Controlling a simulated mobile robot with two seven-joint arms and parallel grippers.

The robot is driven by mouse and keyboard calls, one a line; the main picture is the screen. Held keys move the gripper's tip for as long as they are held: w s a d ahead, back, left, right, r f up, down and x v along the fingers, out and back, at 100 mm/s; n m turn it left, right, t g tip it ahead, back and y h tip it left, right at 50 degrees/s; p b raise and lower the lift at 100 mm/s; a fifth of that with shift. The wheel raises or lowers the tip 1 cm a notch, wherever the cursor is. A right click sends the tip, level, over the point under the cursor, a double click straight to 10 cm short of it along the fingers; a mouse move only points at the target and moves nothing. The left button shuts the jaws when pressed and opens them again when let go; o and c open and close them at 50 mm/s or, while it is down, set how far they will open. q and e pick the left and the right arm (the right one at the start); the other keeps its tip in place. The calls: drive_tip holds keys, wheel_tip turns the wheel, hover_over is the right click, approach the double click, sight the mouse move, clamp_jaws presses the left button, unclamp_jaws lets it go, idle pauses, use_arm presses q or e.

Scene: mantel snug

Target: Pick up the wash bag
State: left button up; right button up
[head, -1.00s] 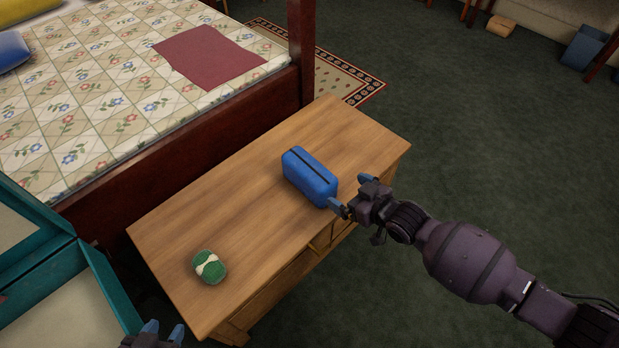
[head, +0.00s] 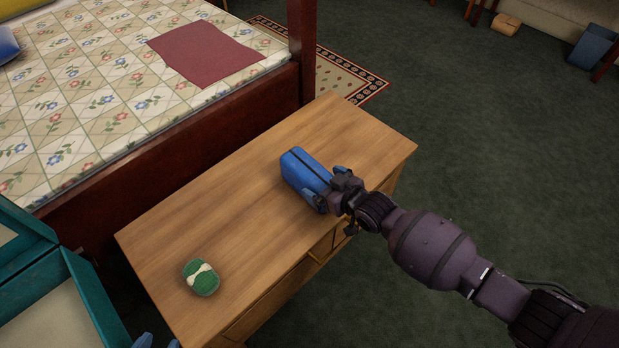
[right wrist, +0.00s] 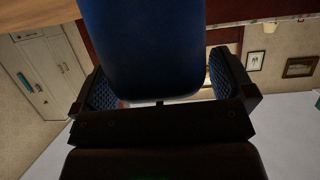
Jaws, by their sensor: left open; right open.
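The blue wash bag (head: 303,171) with a dark zip line lies on the wooden chest top (head: 225,215), near its right half. My right gripper (head: 327,187) is open at the bag's near right end, with one finger on each side of it. In the right wrist view the bag (right wrist: 142,50) fills the space between the two textured finger pads, with a gap visible beside the right pad. My left gripper (head: 157,342) shows only as blue fingertips at the bottom edge, open and away from the bag.
A green ball-like item with a cream band (head: 201,277) sits on the chest's left part. A teal open case (head: 88,300) stands at lower left. The bed (head: 110,100) borders the chest's far side.

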drive_tip(key=c, duration=1)
drive_tip(key=shift+r, duration=0.1)
